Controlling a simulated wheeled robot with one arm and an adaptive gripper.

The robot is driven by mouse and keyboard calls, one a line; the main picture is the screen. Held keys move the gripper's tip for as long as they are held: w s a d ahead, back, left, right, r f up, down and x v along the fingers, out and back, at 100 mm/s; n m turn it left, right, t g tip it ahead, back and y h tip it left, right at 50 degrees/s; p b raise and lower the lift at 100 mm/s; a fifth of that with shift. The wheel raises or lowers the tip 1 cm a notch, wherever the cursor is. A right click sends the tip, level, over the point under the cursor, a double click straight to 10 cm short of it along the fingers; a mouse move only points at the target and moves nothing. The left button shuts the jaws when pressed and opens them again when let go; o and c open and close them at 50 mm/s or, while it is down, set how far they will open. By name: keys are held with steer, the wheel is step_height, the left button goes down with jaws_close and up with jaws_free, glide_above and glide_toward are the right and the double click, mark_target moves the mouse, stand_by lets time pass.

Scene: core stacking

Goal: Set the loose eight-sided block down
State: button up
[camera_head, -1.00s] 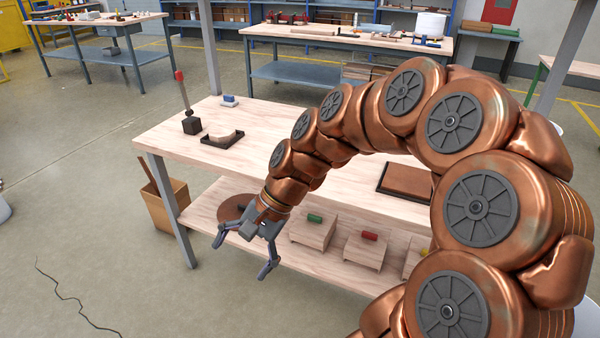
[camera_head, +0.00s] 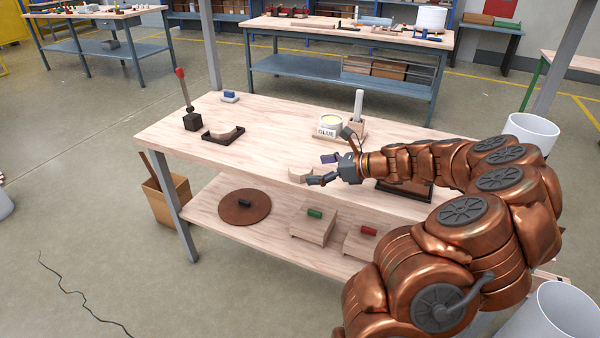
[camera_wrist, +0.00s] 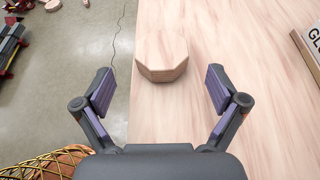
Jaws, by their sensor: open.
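The eight-sided block (camera_wrist: 161,55) is pale wood. In the wrist view it rests on the tabletop near its edge, beyond my fingertips and midway between them. In the head view the block (camera_head: 298,174) is close to the table's front edge, just left of my gripper and partly hidden by it. My gripper (camera_head: 322,170) is open and empty, reaching left over the tabletop. In the wrist view both fingers of my gripper (camera_wrist: 160,88) are spread wide with a clear gap to the block.
The table (camera_head: 270,125) holds a glue pot (camera_head: 329,126) behind my gripper, a black frame (camera_head: 222,134) at left and a dark-rimmed tray (camera_head: 405,192) under my arm. The lower shelf carries a brown disc (camera_head: 244,207) and small wooden stands.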

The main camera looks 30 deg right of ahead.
mark_target(306, 169)
steer(key=shift+x, duration=2.9)
steer(key=shift+d, duration=0.1)
steer(key=shift+r, duration=0.1)
steer(key=c, duration=1.4)
